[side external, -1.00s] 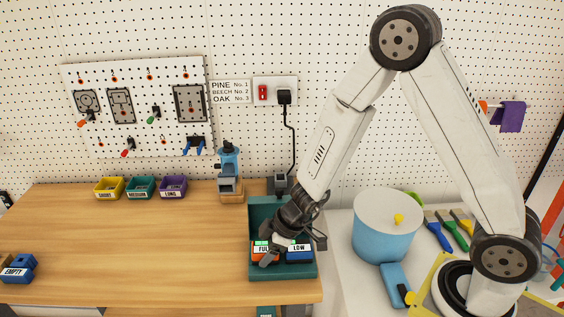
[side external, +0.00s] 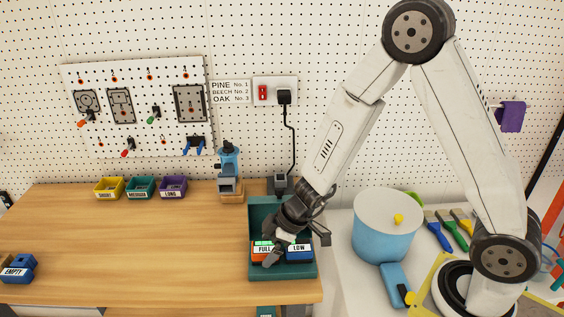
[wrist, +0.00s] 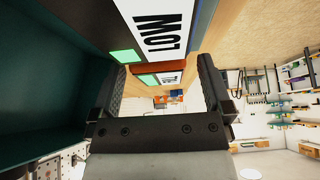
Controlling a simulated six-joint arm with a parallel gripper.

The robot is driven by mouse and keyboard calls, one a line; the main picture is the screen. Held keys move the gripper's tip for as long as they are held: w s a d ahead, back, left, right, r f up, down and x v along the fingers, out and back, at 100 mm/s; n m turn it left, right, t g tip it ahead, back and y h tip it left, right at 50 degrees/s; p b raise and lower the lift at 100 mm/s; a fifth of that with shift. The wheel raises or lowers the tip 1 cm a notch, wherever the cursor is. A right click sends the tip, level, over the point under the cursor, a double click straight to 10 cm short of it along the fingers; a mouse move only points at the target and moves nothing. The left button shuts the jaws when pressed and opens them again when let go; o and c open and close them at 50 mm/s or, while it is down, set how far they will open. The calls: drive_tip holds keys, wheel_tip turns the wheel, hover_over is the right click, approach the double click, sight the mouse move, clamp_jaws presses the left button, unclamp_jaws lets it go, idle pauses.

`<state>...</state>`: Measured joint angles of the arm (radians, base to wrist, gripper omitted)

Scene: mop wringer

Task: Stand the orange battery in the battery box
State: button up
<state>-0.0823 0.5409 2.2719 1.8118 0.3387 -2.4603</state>
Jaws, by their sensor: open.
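The orange battery (side external: 262,254), labelled FULL, is in the teal box (side external: 298,272) at the bench's right edge. A blue battery (side external: 299,252), labelled LOW, is beside it on the right. My gripper (side external: 278,246) is at the orange battery and hides part of it. In the wrist view my gripper (wrist: 160,68) is open, and the orange battery (wrist: 150,68) shows beyond the gap between its fingers. The blue battery (wrist: 166,28) fills the top of that view. I cannot tell whether a finger touches the orange battery.
Yellow, green and purple bins (side external: 140,187) stand at the back. A charger-like blue device (side external: 229,172) stands behind the box. A blue pot (side external: 385,225) is to the right. The bench middle is clear.

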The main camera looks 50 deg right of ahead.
drive_tip(key=shift+v, duration=3.05)
drive_tip(key=shift+s, duration=0.1)
drive_tip(key=shift+s+d+r+m+g+h, duration=0.15)
drive_tip(key=shift+s+d+r+m+g, duration=0.1)
drive_tip(key=shift+s+m, duration=0.35)
drive_tip(key=shift+s+d+r+m+g+h, duration=0.15)
drive_tip(key=shift+s+d+r+m, duration=0.2)
drive_tip(key=shift+s, duration=0.35)
drive_tip(key=shift+s+d+r+m+g+h, duration=0.2)
drive_tip(key=shift+s+d+m+h, duration=0.15)
drive_tip(key=shift+s+m, duration=0.35)
drive_tip(key=shift+s+d+r+m+g+h, duration=0.1)
drive_tip(key=shift+s+d+m+g+h, duration=0.15)
drive_tip(key=shift+s+d+m, duration=0.3)
drive_tip(key=shift+s+d+r+m+h, duration=0.25)
drive_tip(key=shift+s+d+m+h, duration=0.2)
drive_tip(key=shift+d+m, duration=0.25)
drive_tip(key=shift+s+d+r+m+h, duration=0.2)
drive_tip(key=shift+s+d+m+h, duration=0.15)
drive_tip(key=shift+s+d+m, duration=0.35)
drive_tip(key=shift+s+d+r+m+h, duration=0.25)
drive_tip(key=shift+s+d+m+h, duration=0.2)
drive_tip(key=shift+m, duration=0.45)
